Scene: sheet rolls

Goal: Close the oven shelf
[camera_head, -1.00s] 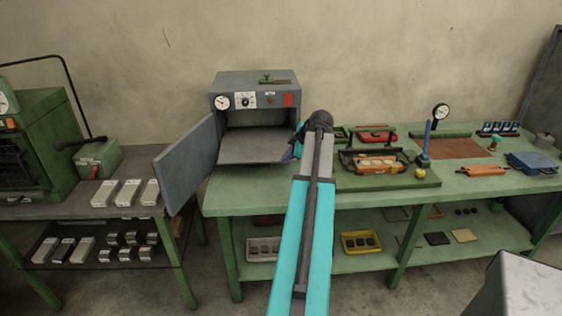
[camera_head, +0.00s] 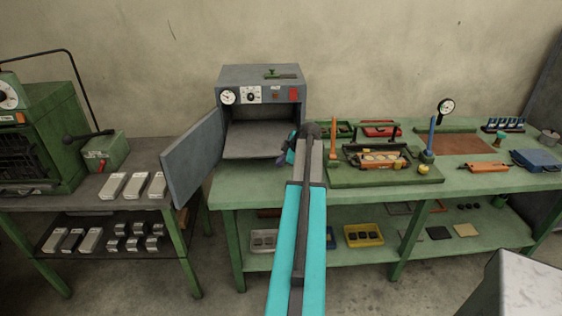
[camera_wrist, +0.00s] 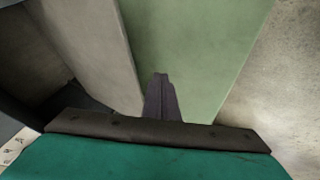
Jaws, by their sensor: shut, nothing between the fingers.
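The grey oven (camera_head: 262,76) stands on the green bench at the back, with its grey door (camera_head: 193,158) swung open to the left. Its flat grey shelf (camera_head: 255,141) sticks out of the opening towards me. My gripper (camera_head: 281,161) is shut and empty, by the shelf's front right corner; I cannot tell whether it touches. In the wrist view, my dark fingertips (camera_wrist: 161,84) are together over green bench top, with a grey surface to their left that I cannot name for sure. My wrist and arm hide part of the oven's right side.
The green bench top (camera_head: 235,187) is clear in front of the oven. A green tray (camera_head: 345,178) with an orange roller and upright posts stands to the right. A lower side table (camera_head: 95,200) with several metal blocks stands left, near the open door.

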